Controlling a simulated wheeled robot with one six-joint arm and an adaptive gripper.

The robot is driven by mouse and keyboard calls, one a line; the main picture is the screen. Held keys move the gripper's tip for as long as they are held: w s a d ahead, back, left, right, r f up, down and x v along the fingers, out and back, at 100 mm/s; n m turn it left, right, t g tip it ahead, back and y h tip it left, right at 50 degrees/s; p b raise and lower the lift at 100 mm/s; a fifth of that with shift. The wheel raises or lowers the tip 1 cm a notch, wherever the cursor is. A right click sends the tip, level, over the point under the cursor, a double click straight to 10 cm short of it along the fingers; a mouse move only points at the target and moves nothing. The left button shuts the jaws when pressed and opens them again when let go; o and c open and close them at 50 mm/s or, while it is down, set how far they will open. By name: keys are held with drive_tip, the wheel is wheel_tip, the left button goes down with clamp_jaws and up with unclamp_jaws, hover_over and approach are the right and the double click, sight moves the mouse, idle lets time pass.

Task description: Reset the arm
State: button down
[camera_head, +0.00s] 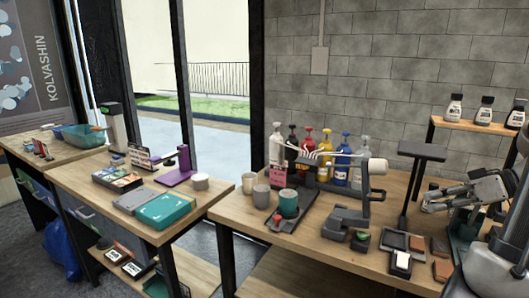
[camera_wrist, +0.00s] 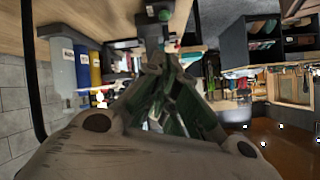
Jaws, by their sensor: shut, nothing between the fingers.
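My gripper (camera_head: 430,203) is at the right of the head view, with its fingers pointing left above the right part of the wooden table (camera_head: 345,258). In the wrist view my gripper (camera_wrist: 158,62) fills the middle, its fingers drawn together. It is shut and holds nothing. My arm runs off the right edge of the head view.
A dark stand (camera_head: 422,151) rises just left of my gripper. Several pump bottles (camera_head: 326,150) stand at the table's back. Cups, a grey device (camera_head: 348,221), small blocks and a tray (camera_head: 403,240) crowd the tabletop.

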drive_tip(key=s+a+f+m+g+h, duration=0.1)
drive_tip(key=s+m+g+h, duration=0.4)
drive_tip(key=s+m, duration=0.6)
drive_tip(key=a+r+n+t+h, duration=0.3)
drive_tip(key=a+r+n+h, duration=0.1)
drive_tip(key=a+r, duration=0.4)
drive_tip(key=shift+s+a+r+h, duration=0.25)
drive_tip(key=shift+r+h, duration=0.25)
drive_tip(key=shift+r, duration=0.35)
